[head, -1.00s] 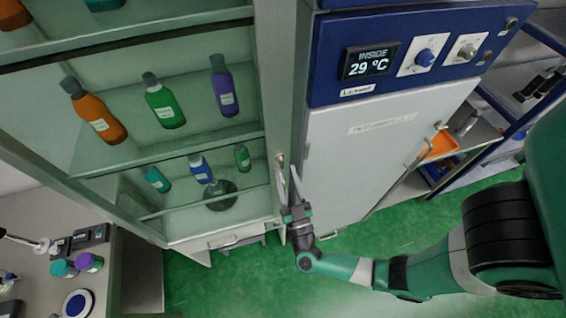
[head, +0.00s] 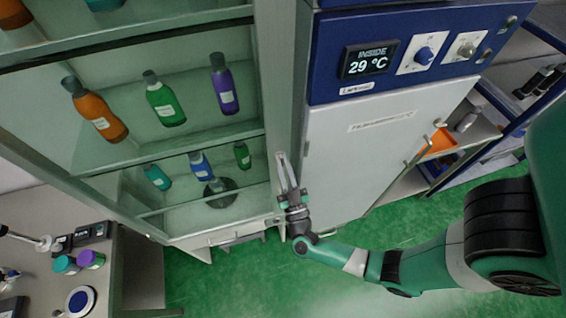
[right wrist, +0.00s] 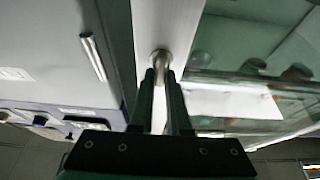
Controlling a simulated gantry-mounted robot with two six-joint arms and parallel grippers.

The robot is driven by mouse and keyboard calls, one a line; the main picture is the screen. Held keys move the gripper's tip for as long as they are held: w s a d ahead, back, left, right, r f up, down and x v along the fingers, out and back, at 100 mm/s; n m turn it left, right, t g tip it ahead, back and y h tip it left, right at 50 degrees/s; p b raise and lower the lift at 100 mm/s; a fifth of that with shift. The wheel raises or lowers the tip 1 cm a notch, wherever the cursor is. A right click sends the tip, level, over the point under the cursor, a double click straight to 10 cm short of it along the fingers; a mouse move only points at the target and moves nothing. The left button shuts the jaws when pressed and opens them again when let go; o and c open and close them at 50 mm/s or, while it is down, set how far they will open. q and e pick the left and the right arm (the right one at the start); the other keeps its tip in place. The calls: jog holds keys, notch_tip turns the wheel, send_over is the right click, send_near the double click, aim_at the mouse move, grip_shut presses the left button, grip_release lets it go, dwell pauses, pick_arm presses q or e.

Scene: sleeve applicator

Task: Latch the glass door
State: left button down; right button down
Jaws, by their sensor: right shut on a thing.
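The glass door (head: 205,145) of the cabinet is at the left and centre in the head view, with bottles visible through it. It looks closed or nearly so; I cannot tell whether a small gap is left. In the right wrist view the rounded metal handle end (right wrist: 160,58) shows between the two fingers of my right gripper (right wrist: 160,85). The gripper is shut on the handle at the door's right edge. No latch can be made out. My left gripper is not in view.
Right of the door stands a white and blue incubator (head: 360,150) with its own bar handle (head: 420,150). A bench (head: 45,205) with jars is at lower left. A shelf with an orange tray (head: 438,142) is at right. The green floor (head: 220,285) is clear.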

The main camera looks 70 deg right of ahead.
jog(key=shift+m, duration=0.4)
jog(key=m+g, duration=0.1)
jog(key=m, duration=0.1)
jog(key=m+g+h+b, duration=0.1)
jog(key=m, duration=0.2)
jog(key=shift+f+g, duration=0.1)
jog(key=shift+g, duration=0.3)
jog(key=m+g, duration=0.1)
jog(key=m, duration=0.2)
jog(key=m+g+b, duration=0.1)
jog(key=m, duration=0.2)
jog(key=shift+s+g+h, duration=0.15)
jog(key=shift+g+h, duration=0.15)
jog(key=shift+g, duration=0.1)
jog(key=m+g, duration=0.1)
jog(key=m, duration=0.1)
jog(key=m+g, duration=0.1)
jog(key=m, duration=0.2)
jog(key=shift+d+m+y, duration=0.1)
jog(key=shift+m+y, duration=0.2)
jog(key=shift+y, duration=0.1)
jog(key=m, duration=0.2)
jog(key=m+g+y, duration=0.1)
jog(key=m, duration=0.2)
jog(key=shift+s+f+y, duration=0.1)
jog(key=shift+f+y, duration=0.1)
jog(key=shift+y, duration=0.1)
jog(key=c, duration=0.9)
grip_release()
